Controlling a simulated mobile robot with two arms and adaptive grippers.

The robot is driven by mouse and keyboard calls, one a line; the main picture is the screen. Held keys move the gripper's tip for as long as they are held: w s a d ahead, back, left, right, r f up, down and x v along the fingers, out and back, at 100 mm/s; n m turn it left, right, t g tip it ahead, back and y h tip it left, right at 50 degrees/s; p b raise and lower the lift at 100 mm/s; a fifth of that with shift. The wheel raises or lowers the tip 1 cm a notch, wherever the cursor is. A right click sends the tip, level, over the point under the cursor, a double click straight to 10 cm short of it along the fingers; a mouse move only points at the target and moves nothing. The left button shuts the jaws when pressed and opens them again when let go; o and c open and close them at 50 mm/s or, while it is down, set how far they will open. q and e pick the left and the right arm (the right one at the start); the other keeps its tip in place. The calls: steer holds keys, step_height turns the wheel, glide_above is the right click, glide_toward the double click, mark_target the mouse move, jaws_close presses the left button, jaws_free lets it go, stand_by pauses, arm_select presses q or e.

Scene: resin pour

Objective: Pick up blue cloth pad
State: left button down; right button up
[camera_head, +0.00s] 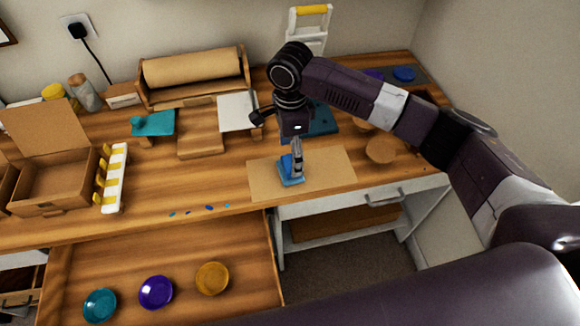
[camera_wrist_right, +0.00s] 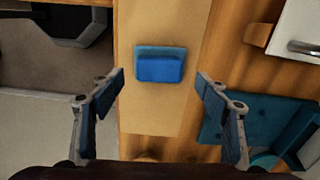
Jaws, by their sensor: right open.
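The blue cloth pad (camera_head: 290,181) lies on a tan sheet (camera_head: 330,172) near the front of the wooden bench. It has a flat base with a raised bright blue block on top, clear in the right wrist view (camera_wrist_right: 160,67). My right gripper (camera_head: 297,160) points down right over the pad, and its finger covers part of the pad in the head view. In the wrist view the two fingers are spread wide, one on each side of the pad, with nothing between them. I cannot tell the exact height left. My left gripper is not in view.
A teal tray (camera_head: 322,120) lies behind the pad, and a round wooden piece (camera_head: 381,150) to its right. Small coloured chips (camera_head: 208,208) lie at the front edge. An open drawer below holds teal, purple (camera_head: 156,291) and amber dishes. An open cardboard box (camera_head: 60,177) stands left.

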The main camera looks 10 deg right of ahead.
mark_target(290, 163)
step_height(290, 163, down, 4)
steer(key=shift+f, duration=0.15)
steer(key=shift+c, duration=0.6)
steer(key=c, duration=1.1)
steer(key=shift+a, duration=0.1)
steer(key=shift+c, duration=0.3)
step_height(290, 163, up, 20)
steer(key=shift+b, duration=0.3)
steer(key=o, duration=0.6)
steer(key=c, duration=0.4)
